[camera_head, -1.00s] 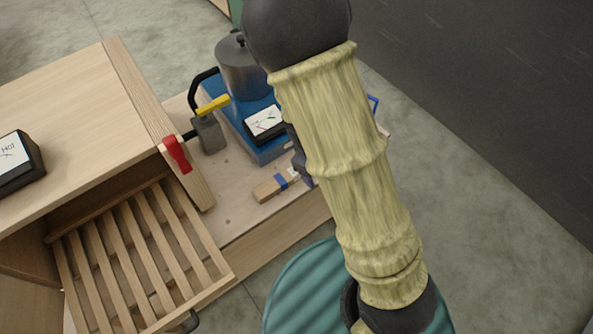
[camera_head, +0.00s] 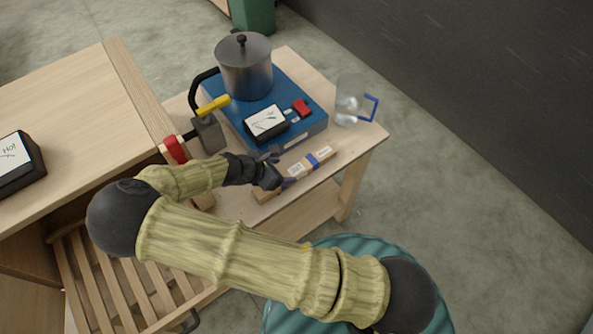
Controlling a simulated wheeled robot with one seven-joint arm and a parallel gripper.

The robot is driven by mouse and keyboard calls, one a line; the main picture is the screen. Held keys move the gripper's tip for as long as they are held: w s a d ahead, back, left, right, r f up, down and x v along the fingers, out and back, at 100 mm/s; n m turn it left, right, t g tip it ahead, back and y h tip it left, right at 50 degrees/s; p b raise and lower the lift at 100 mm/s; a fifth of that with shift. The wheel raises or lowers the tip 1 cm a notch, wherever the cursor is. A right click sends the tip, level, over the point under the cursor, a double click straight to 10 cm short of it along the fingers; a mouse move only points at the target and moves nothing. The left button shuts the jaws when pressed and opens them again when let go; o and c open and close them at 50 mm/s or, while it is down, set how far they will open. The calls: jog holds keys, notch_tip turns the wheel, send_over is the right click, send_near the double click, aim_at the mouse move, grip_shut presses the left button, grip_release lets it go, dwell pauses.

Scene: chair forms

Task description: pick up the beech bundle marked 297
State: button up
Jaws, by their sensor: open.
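Two small pale wooden bundles lie end to end along the front edge of the low bench. The right bundle (camera_head: 323,155) has a blue band and a white label. The left bundle (camera_head: 264,195) is mostly hidden by my gripper, with only its near end showing. The markings are too small to read, so I cannot tell which one is 297. My gripper (camera_head: 282,171) is open and close to the left bundle, reaching in from the left. I cannot tell whether it touches the bundle.
A clear jug (camera_head: 346,106) with a blue handle stands right. A grey block (camera_head: 209,134) and red clamp (camera_head: 174,150) are left.

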aim_at(296, 169)
jog(key=shift+d, duration=0.1)
jog(key=shift+x, duration=1.15)
jog(key=p+x, duration=0.2)
jog(key=x, duration=0.2)
jog(key=shift+w+d+r, duration=0.1)
jog(key=shift+w+d, duration=0.1)
jog(key=shift+d, duration=0.05)
jog(key=shift+w+d+f, duration=0.15)
jog(key=shift+f, duration=0.2)
jog(key=c, duration=1.3)
